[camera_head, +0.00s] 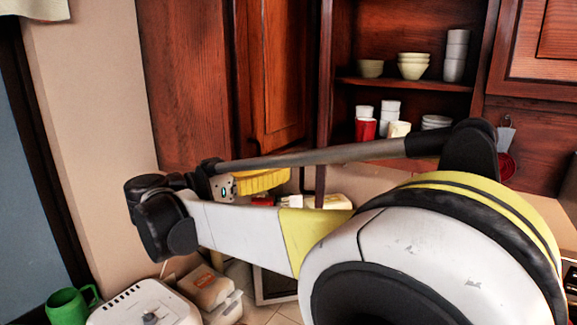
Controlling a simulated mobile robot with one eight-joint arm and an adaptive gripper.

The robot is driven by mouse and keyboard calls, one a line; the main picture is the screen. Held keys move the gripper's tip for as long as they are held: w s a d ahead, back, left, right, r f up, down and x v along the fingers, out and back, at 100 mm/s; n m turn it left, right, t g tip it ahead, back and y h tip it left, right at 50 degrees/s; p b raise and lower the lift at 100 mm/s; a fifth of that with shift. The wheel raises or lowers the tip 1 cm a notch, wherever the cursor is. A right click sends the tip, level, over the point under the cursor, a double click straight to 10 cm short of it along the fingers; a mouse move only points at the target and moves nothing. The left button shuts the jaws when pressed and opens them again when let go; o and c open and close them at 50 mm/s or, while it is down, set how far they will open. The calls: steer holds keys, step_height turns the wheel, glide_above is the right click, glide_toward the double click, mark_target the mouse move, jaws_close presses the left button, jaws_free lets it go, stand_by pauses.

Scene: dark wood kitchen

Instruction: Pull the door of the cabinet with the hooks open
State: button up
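A dark reddish wood cabinet door (275,75) hangs at the upper middle, beside a flat wood panel (187,85) on its left. The door stands at an angle to the open shelves; I cannot tell whether it is ajar. Another wood cabinet front (535,50) with a light inset panel is at the upper right. A white and a red utensil hang below it; the hooks themselves are too small to make out. My arm crosses the picture, its dark far end below the left panel. My gripper (218,182) seems to be there; its fingers cannot be made out.
Open shelves (385,84) hold bowls and cups. A yellow object (262,181) and packages are partly hidden behind my arm. A green mug (68,308), a white appliance (146,305) and a pale box (211,290) stand at lower left. A beige wall (95,110) bounds the left.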

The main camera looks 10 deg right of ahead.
steer(key=v, duration=0.7)
steer(key=s+d+f+n+g+y+b, duration=0.1)
steer(key=s+d+f+n+y+b, duration=0.25)
steer(key=d+f+b, duration=0.65)
steer(key=s+d+f+n+g+y+b, duration=0.1)
steer(key=s+d+f+n+y+b, duration=0.25)
steer(key=d+f, duration=0.85)
steer(key=s+a+f+n+y+b, duration=0.1)
steer(key=s+f+b, duration=0.4)
steer(key=f, duration=0.5)
steer(key=s+a+f+n+t+y+b, duration=0.1)
steer(key=s+f+n+y+b, duration=0.2)
steer(key=f, duration=0.7)
steer(key=s+a+f+n+y+b, duration=0.1)
steer(key=s+f+y+b, duration=0.4)
steer(key=f, duration=0.6)
steer(key=shift+s+a+n+b, duration=0.35)
steer(key=shift+s+n+b, duration=0.05)
steer(key=shift+s+b, duration=0.6)
